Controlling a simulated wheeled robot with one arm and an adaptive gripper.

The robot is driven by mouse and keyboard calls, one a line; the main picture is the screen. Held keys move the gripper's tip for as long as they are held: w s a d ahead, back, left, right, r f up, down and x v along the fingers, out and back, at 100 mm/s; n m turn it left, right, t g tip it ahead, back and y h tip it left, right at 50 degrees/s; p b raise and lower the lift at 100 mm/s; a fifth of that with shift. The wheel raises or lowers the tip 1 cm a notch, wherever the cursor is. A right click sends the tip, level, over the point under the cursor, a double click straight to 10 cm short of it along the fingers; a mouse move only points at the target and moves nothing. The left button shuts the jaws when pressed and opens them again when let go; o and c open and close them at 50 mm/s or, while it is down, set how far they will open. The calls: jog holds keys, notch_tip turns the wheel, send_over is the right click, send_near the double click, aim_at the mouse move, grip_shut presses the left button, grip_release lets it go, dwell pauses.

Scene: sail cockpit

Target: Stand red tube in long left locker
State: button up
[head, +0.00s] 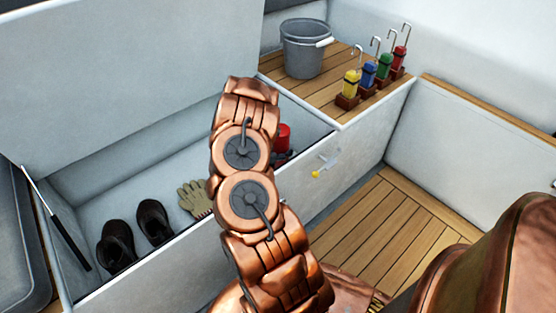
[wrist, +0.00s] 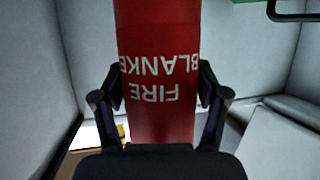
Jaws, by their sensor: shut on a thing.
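The red tube (wrist: 158,50), lettered FIRE BLANKET, fills the middle of the wrist view. My gripper (wrist: 160,82) is shut on it, with one black finger on each side. In the head view a small red part of the tube (head: 283,136) shows to the right of my arm, over the right end of the long left locker (head: 165,270). The locker is open, its lid raised. My arm hides most of the tube and the gripper there. I cannot tell whether the tube's lower end touches the locker floor.
Dark boots (head: 117,243) and gloves (head: 194,199) lie in the locker, with a black rod (head: 62,228) at its left end. A grey bucket (head: 305,48) and several coloured, hooked handles (head: 368,74) stand on the wooden shelf. The slatted floor (head: 395,222) is clear.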

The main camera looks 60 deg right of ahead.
jog(key=shift+f+b, duration=0.5)
jog(key=shift+f, duration=1.8)
jog(key=shift+f, duration=0.1)
jog(key=o, duration=1.6)
jog(key=shift+f, duration=0.1)
